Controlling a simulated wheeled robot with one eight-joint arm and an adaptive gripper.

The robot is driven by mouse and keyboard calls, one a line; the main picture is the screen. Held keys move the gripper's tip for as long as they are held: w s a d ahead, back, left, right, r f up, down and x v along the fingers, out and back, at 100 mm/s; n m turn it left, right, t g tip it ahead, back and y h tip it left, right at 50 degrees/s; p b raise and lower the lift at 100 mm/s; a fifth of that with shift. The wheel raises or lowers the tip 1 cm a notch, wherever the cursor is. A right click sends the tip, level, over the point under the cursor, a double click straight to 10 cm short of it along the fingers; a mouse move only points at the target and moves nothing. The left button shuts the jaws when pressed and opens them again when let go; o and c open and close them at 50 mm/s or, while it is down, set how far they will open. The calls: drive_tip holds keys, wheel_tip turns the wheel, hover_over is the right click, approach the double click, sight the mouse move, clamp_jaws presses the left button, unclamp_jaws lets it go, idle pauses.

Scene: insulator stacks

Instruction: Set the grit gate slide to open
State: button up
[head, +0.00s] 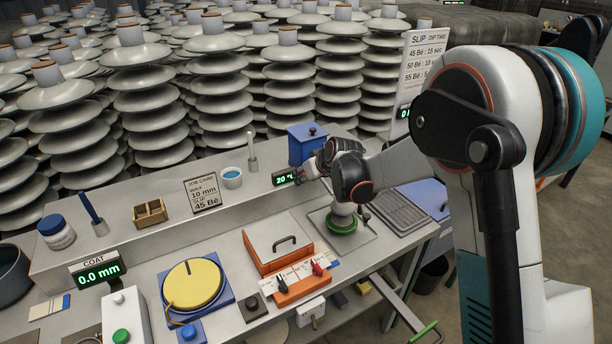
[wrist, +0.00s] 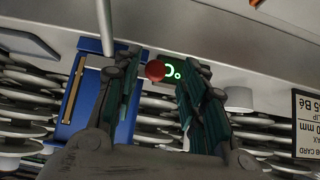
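My gripper (head: 312,168) is by the blue lidded box (head: 306,143) on the back ledge, beside the small green display (head: 285,178). In the wrist view, my gripper's fingers (wrist: 162,66) are spread, with a small red knob (wrist: 155,70) between them. I cannot tell whether either finger touches it. The blue box (wrist: 118,125) with an orange strip (wrist: 74,88) is left of the fingers there. The display (wrist: 172,70) is behind the knob. No label names the grit gate slide, so I cannot tell whether the red knob belongs to it.
A grey rod (wrist: 104,25) stands near the left finger in the wrist view. The job card (head: 203,194), blue cup (head: 232,177) and wooden block (head: 150,213) stand along the ledge. An orange-sided box (head: 278,240) and yellow disc (head: 192,284) are in front.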

drive_tip(key=v, duration=1.1)
drive_tip(key=shift+s+d+r, duration=0.2)
drive_tip(key=shift+s+r, duration=0.05)
drive_tip(key=shift+r, duration=0.05)
drive_tip(key=s+d+r+m+h, duration=0.1)
drive_tip(key=s+d+r+m, duration=0.1)
drive_tip(key=s+d+r, duration=0.5)
drive_tip(key=s+d+r+m+h, duration=0.1)
drive_tip(key=s+d+h, duration=0.1)
drive_tip(key=s+d, duration=0.65)
drive_tip(key=s+d+f+m+h, duration=0.1)
drive_tip(key=s+d+f+m, duration=0.1)
drive_tip(key=s, duration=0.7)
drive_tip(key=s+d+f+m+h, duration=0.1)
drive_tip(key=s+d, duration=0.2)
drive_tip(key=s, duration=0.7)
drive_tip(key=shift+s+d+f+m, duration=0.3)
drive_tip(key=shift+d+f+m, duration=0.05)
drive_tip(key=shift+d+m, duration=0.05)
